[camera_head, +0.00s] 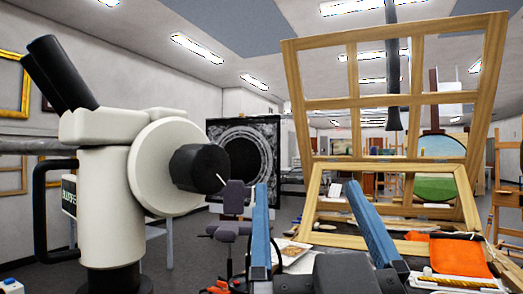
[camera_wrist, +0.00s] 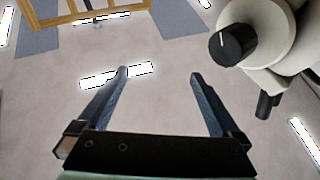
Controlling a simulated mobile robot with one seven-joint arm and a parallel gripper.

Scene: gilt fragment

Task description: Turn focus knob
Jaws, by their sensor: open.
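A white microscope (camera_head: 105,185) with black eyepieces stands at the left in the head view. Its black focus knob (camera_head: 200,167), with a white pointer line, sits on a round white disc (camera_head: 150,168) on its right side. In the wrist view the knob (camera_wrist: 232,45) is at the upper right, on the white microscope body (camera_wrist: 268,35). My gripper (camera_head: 305,195) has two blue fingers spread apart, with nothing between them. It is to the right of the knob and apart from it. In the wrist view the open fingers (camera_wrist: 158,73) point up, left of the knob.
A wooden grid frame (camera_head: 395,105) stands at the right. An orange cloth (camera_head: 460,254) lies on the cluttered table below it. A dark picture with a black circle (camera_head: 243,160) is farther back. The space between my gripper and the knob looks clear.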

